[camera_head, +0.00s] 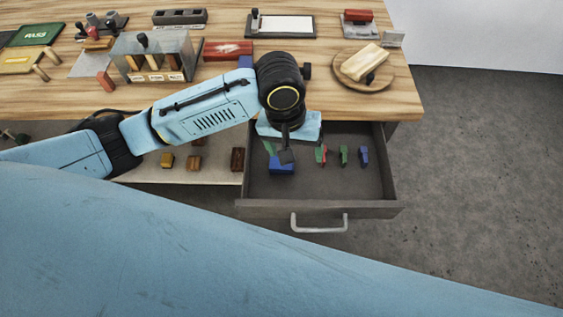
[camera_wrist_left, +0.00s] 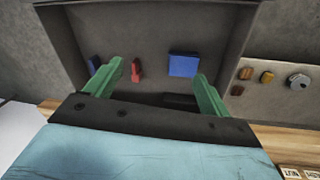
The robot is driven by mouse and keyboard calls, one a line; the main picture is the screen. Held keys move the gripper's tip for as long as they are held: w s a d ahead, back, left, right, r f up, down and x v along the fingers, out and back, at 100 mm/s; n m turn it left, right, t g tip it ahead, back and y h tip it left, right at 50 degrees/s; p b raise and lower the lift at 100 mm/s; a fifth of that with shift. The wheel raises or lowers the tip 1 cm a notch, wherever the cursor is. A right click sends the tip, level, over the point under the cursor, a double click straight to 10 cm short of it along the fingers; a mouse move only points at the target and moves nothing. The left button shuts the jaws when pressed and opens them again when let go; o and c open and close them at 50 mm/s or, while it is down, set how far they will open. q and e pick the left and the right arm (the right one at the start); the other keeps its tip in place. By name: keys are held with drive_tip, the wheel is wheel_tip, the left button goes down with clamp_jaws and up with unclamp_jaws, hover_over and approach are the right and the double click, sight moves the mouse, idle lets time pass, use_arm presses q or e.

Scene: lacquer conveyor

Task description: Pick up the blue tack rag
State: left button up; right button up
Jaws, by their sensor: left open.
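The blue tack rag, seemingly the flat blue square block (camera_head: 282,169), lies in the open drawer at its left side. It also shows whole in the left wrist view (camera_wrist_left: 184,65). My left gripper (camera_head: 279,153) reaches down over the drawer and hides part of the block in the head view. In the left wrist view its green fingers (camera_wrist_left: 158,70) are spread apart with nothing between them. The blue block lies beyond the fingertips, closer to the right finger. I cannot tell the exact height of the fingers above it. My right gripper is not in view.
The drawer (camera_head: 318,208) also holds a red item (camera_head: 321,154), a green item (camera_head: 343,155) and a smaller blue item (camera_head: 364,156). A shelf with small brown and yellow blocks (camera_head: 194,163) is left of it. The wooden worktop (camera_head: 215,100) overhangs behind the drawer.

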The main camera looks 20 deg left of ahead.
use_arm(q)
drive_tip(key=w+a+r+n+y, duration=0.2)
drive_tip(key=w+a+n, duration=0.1)
drive_tip(key=w+a, duration=0.1)
drive_tip(key=f+b, duration=0.2)
drive_tip(key=f, duration=0.5)
drive_tip(key=shift+s+f, duration=0.2)
drive_tip(key=shift+f, duration=0.5)
wheel_tip(320, 180, down, 4)
drive_tip(key=shift+w+f+b, duration=0.1)
drive_tip(key=shift+f+b, duration=0.15)
drive_tip(key=shift+b, duration=0.65)
drive_tip(key=shift+f, duration=0.3)
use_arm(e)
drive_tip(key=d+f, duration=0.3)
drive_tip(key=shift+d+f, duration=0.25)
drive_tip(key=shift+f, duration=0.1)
use_arm(q)
drive_tip(key=c, duration=1.1)
